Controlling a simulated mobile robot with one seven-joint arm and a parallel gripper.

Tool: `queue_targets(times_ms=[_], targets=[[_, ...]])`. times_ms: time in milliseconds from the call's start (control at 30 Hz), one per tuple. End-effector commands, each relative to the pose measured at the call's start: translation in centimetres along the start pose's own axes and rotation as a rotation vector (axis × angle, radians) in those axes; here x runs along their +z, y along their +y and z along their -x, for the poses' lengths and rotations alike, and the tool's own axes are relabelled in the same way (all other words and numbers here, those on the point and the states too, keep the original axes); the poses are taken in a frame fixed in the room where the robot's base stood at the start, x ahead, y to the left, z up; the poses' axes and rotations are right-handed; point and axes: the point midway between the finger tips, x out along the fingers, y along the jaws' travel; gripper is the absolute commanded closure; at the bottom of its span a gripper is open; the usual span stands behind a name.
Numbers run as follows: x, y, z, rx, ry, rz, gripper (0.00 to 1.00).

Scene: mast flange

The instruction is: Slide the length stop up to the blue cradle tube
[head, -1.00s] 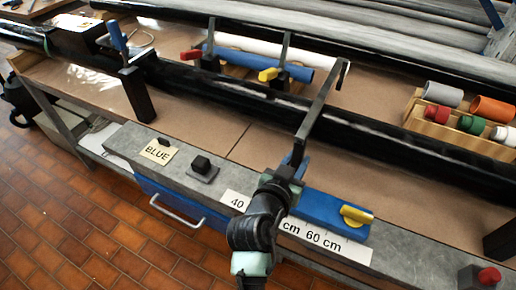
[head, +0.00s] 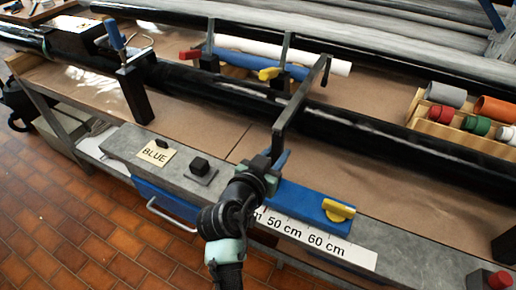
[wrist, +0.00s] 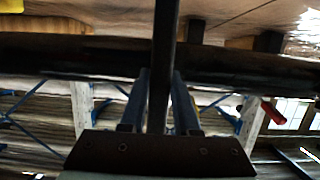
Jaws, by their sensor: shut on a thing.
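The length stop is a blue block (head: 305,204) with a yellow lever (head: 338,210) on the front rail, and a grey arm (head: 303,105) reaching back over the black mast. The blue tube (head: 240,60) lies in the cradle behind the mast, in front of a white tube. The stop arm's far end stands just right of the blue tube's right end, with a narrow gap seeming to remain. My gripper (head: 266,170) is shut on the lower part of the stop; in the wrist view its fingers (wrist: 158,100) flank the dark upright bar.
The scale (head: 318,240) runs along the rail's front, partly hidden by my arm. A wooden rack (head: 450,132) of coloured plugs stands right. A red button (head: 500,280) sits front right.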

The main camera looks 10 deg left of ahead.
Motion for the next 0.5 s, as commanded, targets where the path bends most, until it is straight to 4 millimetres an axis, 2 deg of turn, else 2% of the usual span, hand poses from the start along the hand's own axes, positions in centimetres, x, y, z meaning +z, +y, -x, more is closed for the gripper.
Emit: queue_targets(times_ms=[500], targets=[[0.1, -2.9, 0.0, -0.005, 0.0, 0.0, 1.0]])
